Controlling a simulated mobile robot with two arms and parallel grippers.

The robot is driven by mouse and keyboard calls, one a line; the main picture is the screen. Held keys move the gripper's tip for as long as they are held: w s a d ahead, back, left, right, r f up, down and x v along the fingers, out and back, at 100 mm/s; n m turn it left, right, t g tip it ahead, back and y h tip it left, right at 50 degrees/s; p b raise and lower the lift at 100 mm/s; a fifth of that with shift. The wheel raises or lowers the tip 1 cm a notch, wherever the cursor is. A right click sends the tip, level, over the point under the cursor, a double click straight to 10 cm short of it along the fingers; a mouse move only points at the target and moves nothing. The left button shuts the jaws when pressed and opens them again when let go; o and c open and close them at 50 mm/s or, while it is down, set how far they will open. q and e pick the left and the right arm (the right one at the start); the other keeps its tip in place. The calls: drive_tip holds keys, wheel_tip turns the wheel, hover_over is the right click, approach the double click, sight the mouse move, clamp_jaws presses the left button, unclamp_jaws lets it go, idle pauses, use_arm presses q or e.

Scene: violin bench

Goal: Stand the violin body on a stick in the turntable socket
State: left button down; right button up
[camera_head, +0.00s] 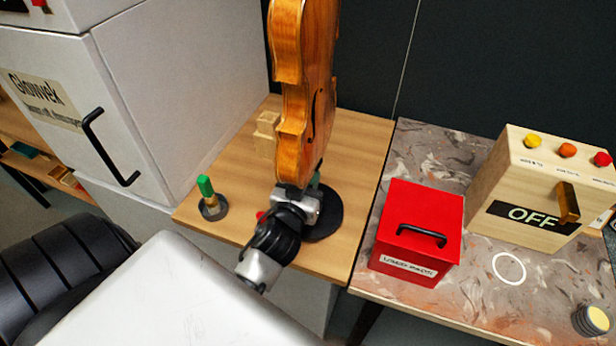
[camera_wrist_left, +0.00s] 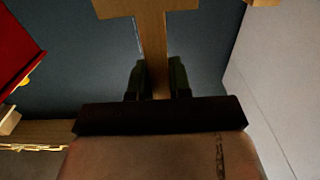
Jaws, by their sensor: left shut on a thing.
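The orange-brown violin body (camera_head: 305,90) stands nearly upright in the head view, its top cut off by the picture edge. My left gripper (camera_head: 308,192) is at its lower end, above or in front of the black round turntable (camera_head: 325,215). In the left wrist view its dark fingers (camera_wrist_left: 158,78) are closed on a wooden stick (camera_wrist_left: 152,45), which joins a wider wooden piece at the top. The turntable socket is hidden behind my gripper, so I cannot tell whether the stick is in it. My right gripper is not in view.
A green-topped piece on a dark round base (camera_head: 212,207) and a pale wooden block (camera_head: 266,133) stand on the wooden bench (camera_head: 345,150). A white cabinet (camera_head: 180,80) is at left. A red box (camera_head: 418,232) and an OFF box (camera_head: 540,185) stand at right.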

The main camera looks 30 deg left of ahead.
use_arm(q)
drive_tip(key=shift+f+b, duration=0.4)
drive_tip(key=shift+f, duration=0.15)
drive_tip(key=c, duration=1)
unclamp_jaws()
drive_tip(key=shift+o, duration=0.2)
